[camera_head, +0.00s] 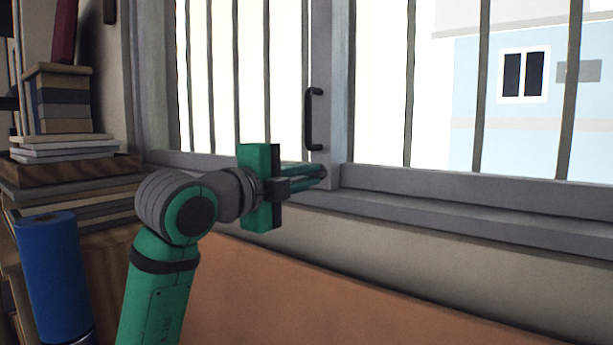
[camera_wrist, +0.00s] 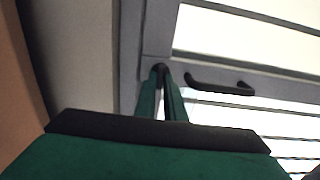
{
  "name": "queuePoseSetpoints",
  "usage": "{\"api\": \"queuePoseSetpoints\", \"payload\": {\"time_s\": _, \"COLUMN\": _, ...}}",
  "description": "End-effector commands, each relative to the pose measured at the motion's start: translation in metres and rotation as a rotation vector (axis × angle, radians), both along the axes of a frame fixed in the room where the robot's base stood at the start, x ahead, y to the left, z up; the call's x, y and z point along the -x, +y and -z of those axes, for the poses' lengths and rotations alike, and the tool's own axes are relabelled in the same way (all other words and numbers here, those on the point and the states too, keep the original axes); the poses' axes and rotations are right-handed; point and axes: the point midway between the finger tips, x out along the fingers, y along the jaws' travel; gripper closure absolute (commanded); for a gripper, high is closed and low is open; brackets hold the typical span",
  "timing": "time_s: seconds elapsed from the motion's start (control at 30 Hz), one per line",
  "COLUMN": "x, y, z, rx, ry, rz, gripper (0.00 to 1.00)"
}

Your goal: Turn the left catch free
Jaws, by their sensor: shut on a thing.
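The catch (camera_wrist: 160,66) is a small dark piece low on the window's upright frame, seen between my fingertips in the wrist view. My gripper (camera_head: 321,173) reaches to the bottom of that upright in the head view, and its two green fingers (camera_wrist: 163,88) are shut on the catch. The fingers hide most of the catch, so its turn angle cannot be told. The black window handle (camera_head: 313,119) is just above the fingertips, apart from them; it also shows in the wrist view (camera_wrist: 218,84).
Vertical bars (camera_head: 411,85) stand across the window panes. The grey sill (camera_head: 450,215) runs below the gripper, above an orange surface (camera_head: 300,295). Stacked books (camera_head: 65,100) and a blue cylinder (camera_head: 55,275) stand at the left. Room to the right of the gripper is clear.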

Motion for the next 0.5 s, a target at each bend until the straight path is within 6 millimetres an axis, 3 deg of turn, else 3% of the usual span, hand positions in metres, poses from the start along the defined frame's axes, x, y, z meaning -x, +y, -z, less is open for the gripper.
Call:
{"api": "queuePoseSetpoints", "payload": {"time_s": 0.47, "x": -0.0002, "y": 0.0000, "z": 0.0005, "rx": -0.012, "ry": -0.007, "rz": 0.000, "gripper": 1.00}}
{"api": "queuePoseSetpoints", "payload": {"time_s": 0.5, "x": -0.0002, "y": 0.0000, "z": 0.0005, "rx": -0.012, "ry": -0.007, "rz": 0.000, "gripper": 0.86}}
